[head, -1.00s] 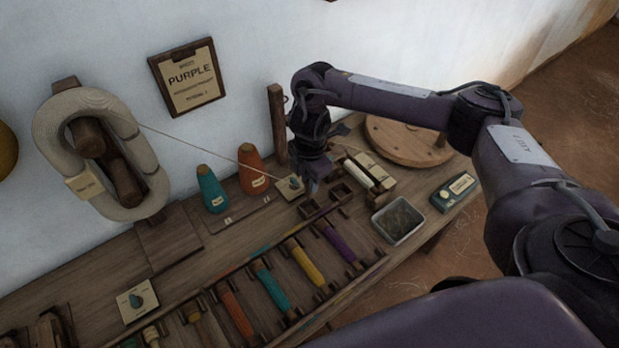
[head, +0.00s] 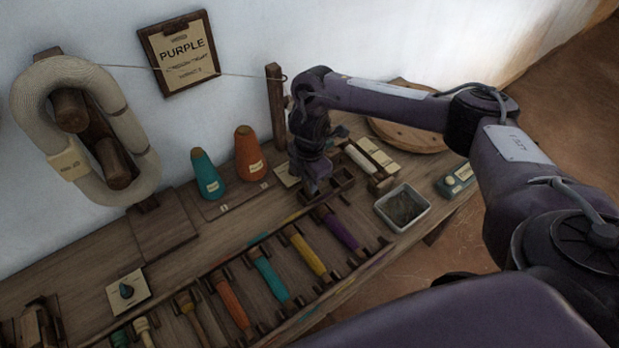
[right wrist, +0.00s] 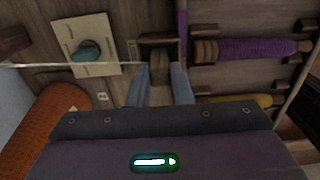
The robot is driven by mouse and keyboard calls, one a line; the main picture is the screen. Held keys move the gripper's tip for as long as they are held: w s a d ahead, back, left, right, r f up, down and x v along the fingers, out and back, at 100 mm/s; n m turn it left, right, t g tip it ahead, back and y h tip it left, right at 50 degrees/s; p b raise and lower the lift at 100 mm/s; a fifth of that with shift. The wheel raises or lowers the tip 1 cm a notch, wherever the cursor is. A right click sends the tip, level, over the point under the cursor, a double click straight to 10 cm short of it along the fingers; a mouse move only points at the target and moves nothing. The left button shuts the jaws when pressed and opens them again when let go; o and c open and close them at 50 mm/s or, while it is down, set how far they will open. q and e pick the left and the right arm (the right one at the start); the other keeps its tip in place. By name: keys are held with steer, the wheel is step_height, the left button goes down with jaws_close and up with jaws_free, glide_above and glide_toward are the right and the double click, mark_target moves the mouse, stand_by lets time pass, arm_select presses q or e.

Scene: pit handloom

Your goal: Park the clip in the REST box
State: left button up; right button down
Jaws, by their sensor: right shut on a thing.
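My right gripper (head: 312,188) is low over the bench near the small wooden boxes. In the right wrist view its two blue-grey fingers (right wrist: 164,88) close on a small brown piece, which I take to be the clip (right wrist: 159,68). A pale thread (right wrist: 70,65) reaches it from the left. The clip's tip is at a small open wooden box (right wrist: 158,39); I cannot tell whether it is inside or just above. No REST lettering is readable. In the head view the gripper hides the clip and part of the boxes. My left gripper is not in view.
A card with a teal knob (right wrist: 86,46) lies beside the box. Orange (head: 249,155) and teal (head: 207,176) cones stand left of the gripper. Coloured bobbins, including a purple one (head: 340,232), lie in front. A metal tray (head: 402,207) sits right. A post (head: 276,105) rises behind.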

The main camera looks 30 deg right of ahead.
steer(key=c, duration=0.9)
jaws_free()
step_height(320, 180, up, 8)
steer(key=p, duration=0.8)
steer(key=shift+r, duration=0.1)
steer(key=shift+s, duration=0.1)
